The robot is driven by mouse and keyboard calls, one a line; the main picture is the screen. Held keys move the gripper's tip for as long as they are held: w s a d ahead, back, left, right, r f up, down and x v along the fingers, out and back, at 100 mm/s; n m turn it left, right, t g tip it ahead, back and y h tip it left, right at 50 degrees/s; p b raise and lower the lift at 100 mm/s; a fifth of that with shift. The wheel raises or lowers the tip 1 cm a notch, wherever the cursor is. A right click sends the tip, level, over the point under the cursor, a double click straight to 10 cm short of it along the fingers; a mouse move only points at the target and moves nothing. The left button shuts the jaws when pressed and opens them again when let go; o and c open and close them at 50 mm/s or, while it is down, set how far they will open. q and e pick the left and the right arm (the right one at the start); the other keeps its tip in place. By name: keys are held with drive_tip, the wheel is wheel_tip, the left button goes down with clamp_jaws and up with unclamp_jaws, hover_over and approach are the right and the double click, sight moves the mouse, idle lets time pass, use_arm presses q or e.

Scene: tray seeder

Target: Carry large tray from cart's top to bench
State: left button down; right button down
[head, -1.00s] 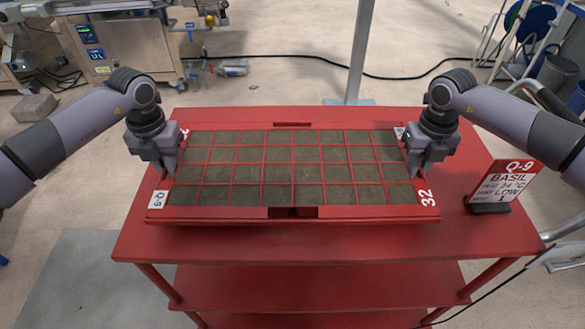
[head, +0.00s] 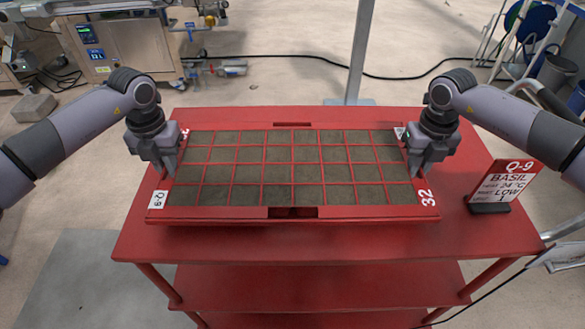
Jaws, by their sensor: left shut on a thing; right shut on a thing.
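The large red tray (head: 355,213) has a grid of soil-filled cells and lies over the top of the red cart (head: 330,238). I cannot tell whether it rests on the cart or hangs just above it. My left gripper (head: 168,172) is shut on the tray's left edge. My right gripper (head: 413,174) is shut on the tray's right edge. The fingertips are partly hidden by the gripper bodies. I cannot make out the bench for sure in this view.
A grey post (head: 361,50) and a dark cable lie behind the cart. A metal machine (head: 120,42) stands at the back left. Buckets (head: 556,72) are at the back right.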

drive_tip(key=shift+r, duration=0.1)
idle(0.4)
use_arm(q)
drive_tip(key=shift+w+r, duration=0.1)
drive_tip(key=shift+r, duration=0.1)
use_arm(e)
drive_tip(key=shift+w+r, duration=0.1)
drive_tip(key=shift+r, duration=0.05)
use_arm(q)
drive_tip(key=shift+r, duration=0.1)
use_arm(e)
drive_tip(key=shift+r, duration=0.1)
